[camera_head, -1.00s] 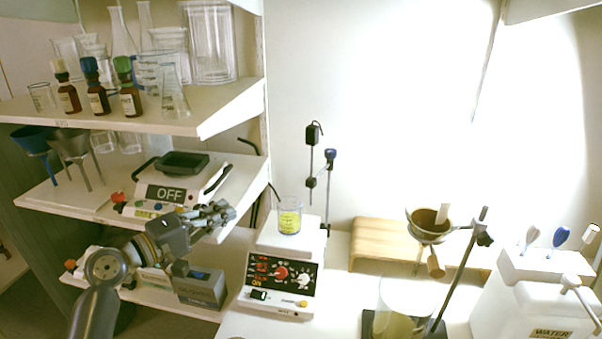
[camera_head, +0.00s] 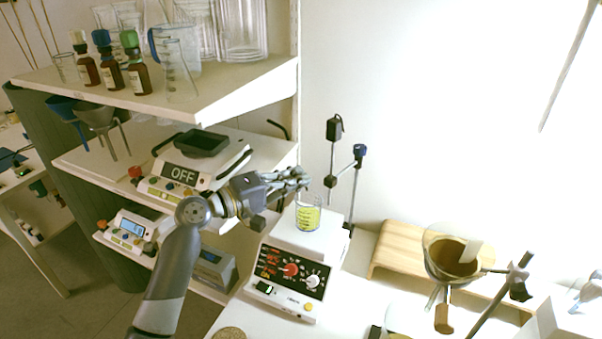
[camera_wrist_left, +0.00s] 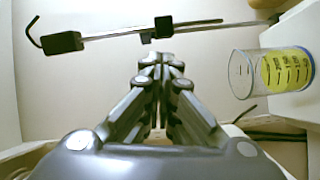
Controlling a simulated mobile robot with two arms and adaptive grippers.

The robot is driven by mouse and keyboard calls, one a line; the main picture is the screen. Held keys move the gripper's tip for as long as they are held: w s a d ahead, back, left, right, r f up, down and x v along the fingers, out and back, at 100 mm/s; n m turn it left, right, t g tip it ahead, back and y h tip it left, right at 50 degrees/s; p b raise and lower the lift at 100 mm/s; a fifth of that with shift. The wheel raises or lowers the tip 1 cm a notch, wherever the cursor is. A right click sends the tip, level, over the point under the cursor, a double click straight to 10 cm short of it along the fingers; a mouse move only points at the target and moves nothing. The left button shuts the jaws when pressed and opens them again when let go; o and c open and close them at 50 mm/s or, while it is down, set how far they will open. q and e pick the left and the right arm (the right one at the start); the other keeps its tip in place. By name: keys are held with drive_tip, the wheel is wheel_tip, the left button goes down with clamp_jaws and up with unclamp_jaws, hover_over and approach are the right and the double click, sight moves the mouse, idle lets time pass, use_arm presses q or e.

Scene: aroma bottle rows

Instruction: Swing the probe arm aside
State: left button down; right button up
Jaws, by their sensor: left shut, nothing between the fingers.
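The probe arm (camera_head: 331,160) is a thin rod with a black box on top and a small dark clamp low down, beside a stand with a blue knob (camera_head: 360,151). It stands behind the hot plate (camera_head: 292,270). A clear beaker (camera_head: 308,214) with a yellow label or filling stands on the plate. My left gripper (camera_head: 304,178) is shut and empty, just left of the probe's lower end and above the beaker. In the left wrist view the probe rod (camera_wrist_left: 110,34) crosses beyond the fingertips (camera_wrist_left: 160,68), apparently apart from them; the beaker (camera_wrist_left: 270,73) is at right. My right gripper is out of view.
Shelves at left hold a balance marked OFF (camera_head: 183,175), brown bottles (camera_head: 138,78) and glassware. A wooden stand (camera_head: 390,245) and a funnel with brown contents (camera_head: 452,258) are at right. Bare wall (camera_head: 440,120) lies behind the probe.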

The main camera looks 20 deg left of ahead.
use_arm(q)
drive_tip(key=p+x, duration=0.1)
drive_tip(key=x, duration=0.6)
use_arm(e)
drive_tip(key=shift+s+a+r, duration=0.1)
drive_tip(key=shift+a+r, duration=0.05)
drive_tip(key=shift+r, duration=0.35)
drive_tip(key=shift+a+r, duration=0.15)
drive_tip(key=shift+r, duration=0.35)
use_arm(q)
drive_tip(key=shift+w+d+f+p, duration=0.1)
drive_tip(key=shift+d+p, duration=0.05)
drive_tip(key=shift+p, duration=0.15)
